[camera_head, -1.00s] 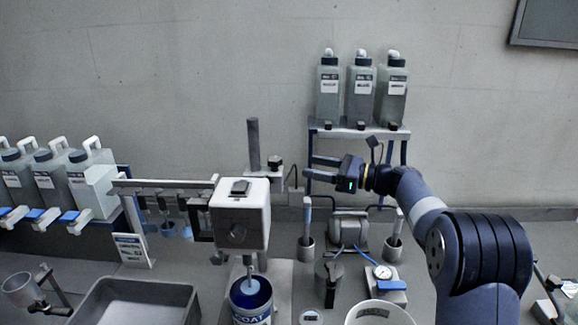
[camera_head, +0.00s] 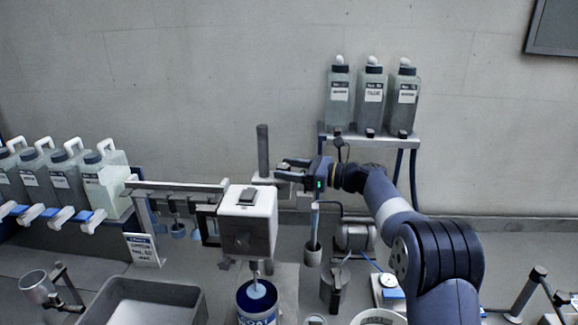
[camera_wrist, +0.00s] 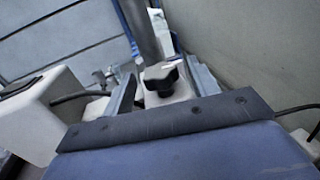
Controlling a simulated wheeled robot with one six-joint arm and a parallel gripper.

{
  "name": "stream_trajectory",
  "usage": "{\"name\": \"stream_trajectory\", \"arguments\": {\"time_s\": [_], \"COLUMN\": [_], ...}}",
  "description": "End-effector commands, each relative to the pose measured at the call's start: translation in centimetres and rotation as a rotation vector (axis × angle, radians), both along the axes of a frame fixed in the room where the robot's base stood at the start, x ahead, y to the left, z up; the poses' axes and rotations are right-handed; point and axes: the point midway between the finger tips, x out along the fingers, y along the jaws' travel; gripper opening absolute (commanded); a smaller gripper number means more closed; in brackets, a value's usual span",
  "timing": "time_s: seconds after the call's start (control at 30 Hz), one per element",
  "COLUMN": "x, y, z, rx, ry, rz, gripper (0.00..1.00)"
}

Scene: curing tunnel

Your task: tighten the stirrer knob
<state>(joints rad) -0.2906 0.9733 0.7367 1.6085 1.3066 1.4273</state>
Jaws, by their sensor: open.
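The black lobed stirrer knob (camera_wrist: 161,77) sits on a pale clamp block beside a grey upright post (camera_wrist: 141,32) in the wrist view. My gripper (camera_head: 281,172) is open, with its fingers at the clamp near the post (camera_head: 263,150). In the wrist view one finger is on each side of the knob, with gaps visible, so it is not gripped. In the head view the knob is largely hidden by the fingers. The white stirrer head (camera_head: 248,218) stands in front of the post, its shaft reaching down into a blue can (camera_head: 257,302).
Several labelled bottles (camera_head: 372,98) stand on a shelf behind my arm. A horizontal rail (camera_head: 175,187) with hanging parts runs left of the stirrer head. A grey tray (camera_head: 145,300) is at front left. A holder with an upright rod (camera_head: 313,253) stands below my gripper.

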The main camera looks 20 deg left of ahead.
Motion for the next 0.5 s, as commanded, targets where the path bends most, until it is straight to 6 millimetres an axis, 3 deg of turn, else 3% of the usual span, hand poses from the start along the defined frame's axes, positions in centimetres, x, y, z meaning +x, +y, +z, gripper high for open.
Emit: {"name": "stream_trajectory", "arguments": {"time_s": [0.27,0.5], "x": [0.0,0.0], "y": [0.21,0.18], "z": [0.0,0.01], "rx": [0.0,0.0], "ry": [-0.001,-0.001], "rz": [0.0,0.0], "gripper": [0.56,0.38]}}
